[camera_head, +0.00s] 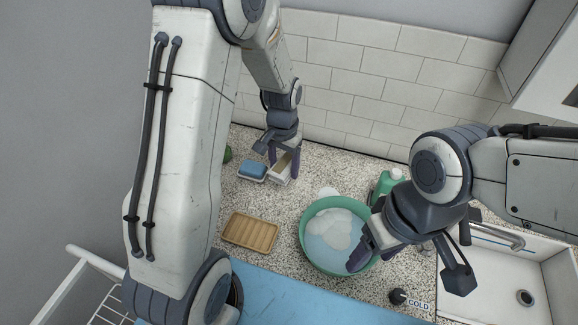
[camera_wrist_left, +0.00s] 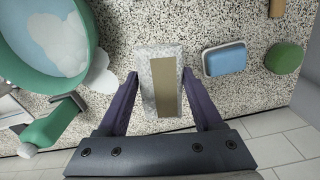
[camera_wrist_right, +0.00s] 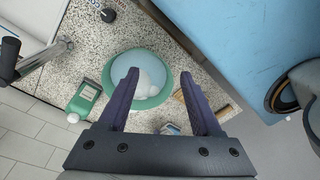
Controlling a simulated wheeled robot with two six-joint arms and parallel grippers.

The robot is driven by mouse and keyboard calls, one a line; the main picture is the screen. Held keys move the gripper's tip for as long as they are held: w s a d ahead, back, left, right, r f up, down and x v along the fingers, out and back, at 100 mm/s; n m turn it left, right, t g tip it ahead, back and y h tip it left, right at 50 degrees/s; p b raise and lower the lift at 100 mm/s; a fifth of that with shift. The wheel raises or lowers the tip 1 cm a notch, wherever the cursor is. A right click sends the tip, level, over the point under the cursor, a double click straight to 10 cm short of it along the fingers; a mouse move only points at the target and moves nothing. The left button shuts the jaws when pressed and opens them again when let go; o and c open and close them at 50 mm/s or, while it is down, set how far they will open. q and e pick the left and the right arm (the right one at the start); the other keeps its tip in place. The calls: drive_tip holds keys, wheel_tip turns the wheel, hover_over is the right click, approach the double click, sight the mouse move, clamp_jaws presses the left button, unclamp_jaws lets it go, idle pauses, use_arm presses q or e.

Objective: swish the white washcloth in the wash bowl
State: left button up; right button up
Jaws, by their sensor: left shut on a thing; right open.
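The green wash bowl (camera_head: 307,252) stands on the speckled counter with pale blue water in it. A white mass (camera_head: 335,228) lies in the water; I cannot tell washcloth from foam. A small white piece (camera_head: 328,193) lies beside the bowl's back rim; it also shows in the left wrist view (camera_wrist_left: 101,74). My left gripper (camera_head: 284,160) is shut on a small whitish box with a tan face (camera_wrist_left: 160,60), back-left of the bowl. My right gripper (camera_head: 361,252) is open and empty over the bowl's right side, hiding part of it. The bowl shows below its fingers in the right wrist view (camera_wrist_right: 158,78).
A blue sponge on a white dish (camera_head: 253,171) sits left of the held box. A wooden tray (camera_head: 250,233) lies left of the bowl. A green bottle (camera_head: 388,183) stands behind the bowl, right. The sink (camera_head: 500,275) is at right. A tiled wall closes the back.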

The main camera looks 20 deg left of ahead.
sight(278, 177)
use_arm(q)
drive_tip(key=s+p, duration=0.1)
drive_tip(key=s+f+n+p, duration=0.1)
drive_tip(key=s+n+p, duration=0.1)
drive_tip(key=shift+s+f, duration=0.35)
drive_tip(key=shift+s, duration=0.05)
drive_tip(key=shift+s+f, duration=0.15)
drive_tip(key=shift+f, duration=0.2)
use_arm(e)
wheel_tip(278, 177, up, 5)
